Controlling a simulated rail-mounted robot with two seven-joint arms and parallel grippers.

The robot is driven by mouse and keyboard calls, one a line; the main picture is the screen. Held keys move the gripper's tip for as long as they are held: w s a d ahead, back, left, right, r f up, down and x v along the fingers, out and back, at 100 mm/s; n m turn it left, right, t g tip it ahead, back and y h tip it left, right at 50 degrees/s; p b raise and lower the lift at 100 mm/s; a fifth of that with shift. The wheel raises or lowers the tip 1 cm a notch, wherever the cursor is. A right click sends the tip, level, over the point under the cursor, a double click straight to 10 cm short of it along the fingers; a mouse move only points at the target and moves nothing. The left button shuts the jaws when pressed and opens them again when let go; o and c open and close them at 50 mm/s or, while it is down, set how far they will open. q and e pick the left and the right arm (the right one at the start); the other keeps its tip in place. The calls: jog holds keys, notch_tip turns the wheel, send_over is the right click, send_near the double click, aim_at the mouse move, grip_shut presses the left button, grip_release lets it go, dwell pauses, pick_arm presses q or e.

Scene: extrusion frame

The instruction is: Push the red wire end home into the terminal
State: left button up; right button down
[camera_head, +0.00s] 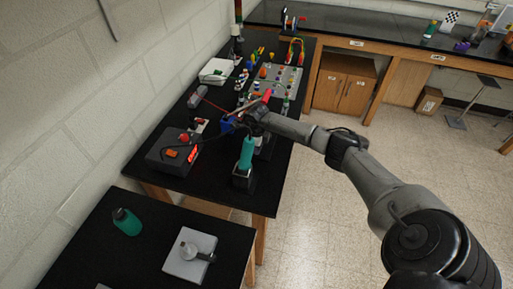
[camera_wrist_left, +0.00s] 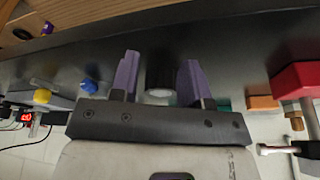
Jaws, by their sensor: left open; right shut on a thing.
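The red wire (camera_head: 212,105) shows in the head view as a thin line across the black bench, running right and toward my right gripper (camera_head: 246,114). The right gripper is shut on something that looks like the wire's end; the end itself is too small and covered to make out. A blue block (camera_head: 228,126) is just left of this gripper. I cannot tell which part is the terminal, or whether the wire touches it. In the left wrist view my left gripper (camera_wrist_left: 158,78) is open, its two purple fingers apart. A dark cylinder with a pale end (camera_wrist_left: 160,80) shows between them, apparently not gripped.
A dark box with orange and red parts (camera_head: 174,153) sits at the bench's near left. A green bottle (camera_head: 246,152) stands near its front edge. A grey panel with coloured knobs (camera_head: 274,84) lies behind the gripper. The nearer table holds a teal bottle (camera_head: 127,222) and a scale (camera_head: 184,264).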

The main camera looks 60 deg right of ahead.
pick_arm(q)
jog(key=shift+a+r, duration=0.1)
jog(key=shift+a, duration=0.05)
pick_arm(e)
jog(key=shift+r, duration=0.15)
pick_arm(q)
jog(key=shift+r+p, duration=0.2)
jog(key=shift+p, duration=0.15)
pick_arm(e)
jog(key=shift+r, duration=0.3)
pick_arm(q)
jog(key=shift+r+p, duration=1)
jog(key=shift+r, duration=0.05)
pick_arm(e)
jog(key=shift+r, duration=1.45)
pick_arm(q)
jog(key=shift+r+p, duration=0.75)
pick_arm(e)
jog(key=shift+r, duration=1.1)
